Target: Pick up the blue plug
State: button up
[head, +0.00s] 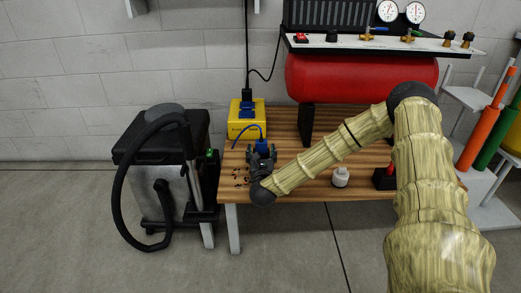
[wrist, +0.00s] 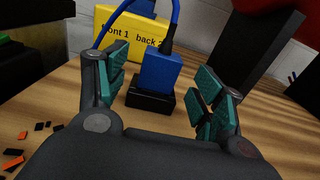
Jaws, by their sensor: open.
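The blue plug (wrist: 160,70) stands upright in a black base (wrist: 150,98) on the wooden table, with a blue cable leaving its top. In the head view the blue plug (head: 262,146) is at the table's left part, in front of a yellow box. My gripper (wrist: 165,98) is open, with its teal-padded fingers on either side of the plug and apart from it. In the head view my gripper (head: 261,158) is low over the table at the plug, hiding the base.
The yellow box (head: 240,128) with blue sockets on top stands just behind the plug. A red tank (head: 360,78) on black legs is to the right. A white object (head: 340,178) sits near the front edge. Small dark and orange bits (wrist: 22,150) lie at left.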

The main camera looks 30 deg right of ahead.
aim_at(262, 145)
jog(key=shift+r+b+x, duration=0.15)
jog(key=shift+b+x, duration=0.45)
jog(key=shift+x, duration=0.75)
jog(key=shift+r+b+x, duration=0.1)
jog(key=shift+b+x, duration=0.5)
jog(key=shift+x, duration=0.75)
jog(key=c, duration=1.2)
jog(key=shift+o, duration=0.2)
jog(key=shift+r, duration=0.1)
